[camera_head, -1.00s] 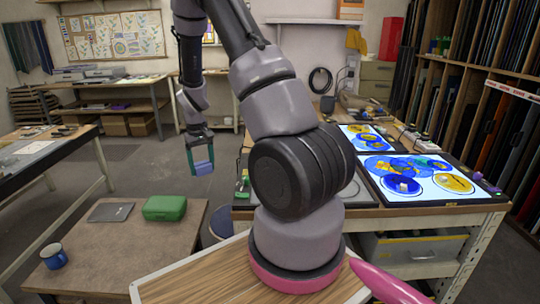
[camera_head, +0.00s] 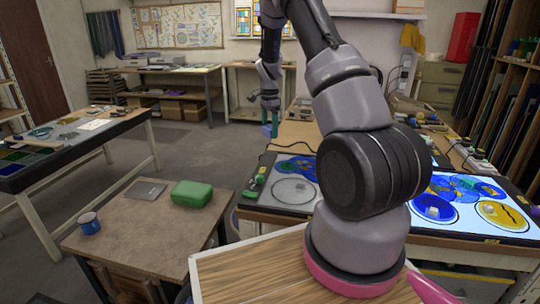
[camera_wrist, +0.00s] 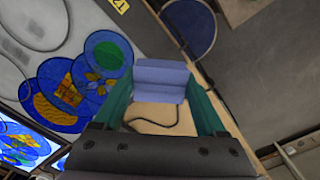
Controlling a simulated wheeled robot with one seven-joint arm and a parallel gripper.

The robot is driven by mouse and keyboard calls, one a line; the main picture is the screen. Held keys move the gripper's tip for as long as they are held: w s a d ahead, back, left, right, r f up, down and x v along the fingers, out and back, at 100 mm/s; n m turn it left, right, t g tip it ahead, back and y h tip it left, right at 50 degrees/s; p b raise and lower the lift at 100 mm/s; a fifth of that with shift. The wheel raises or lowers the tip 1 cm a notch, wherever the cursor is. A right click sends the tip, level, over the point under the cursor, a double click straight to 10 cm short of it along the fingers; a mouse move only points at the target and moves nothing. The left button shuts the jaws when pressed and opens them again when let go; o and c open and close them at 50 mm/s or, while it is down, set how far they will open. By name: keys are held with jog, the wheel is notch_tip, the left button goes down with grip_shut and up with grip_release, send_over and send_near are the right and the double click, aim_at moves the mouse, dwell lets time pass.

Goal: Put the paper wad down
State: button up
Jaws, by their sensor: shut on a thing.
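My gripper (camera_head: 269,127) hangs at the far end of my arm, over or close to the left edge of the wooden workbench (camera_head: 297,130) in the head view. In the wrist view, its teal fingers are shut on a folded periwinkle-blue paper wad (camera_wrist: 161,80). The wad sits crosswise between the fingertips, with bench top and a dark cable seen below it. In the head view the wad is too small to make out clearly. I cannot tell its exact height above the bench.
Painted blue glass rounds (camera_wrist: 105,52) lie on a grey panel left of the wad in the wrist view. A lit panel (camera_head: 470,228) with painted glass is on the bench at right.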

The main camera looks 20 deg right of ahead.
aim_at(269, 156)
notch_tip(269, 156, down, 9)
jog(key=shift+f, duration=0.1)
dwell(0.3)
jog(key=shift+f, duration=0.1)
jog(key=o, duration=1.3)
jog(key=shift+c, duration=0.2)
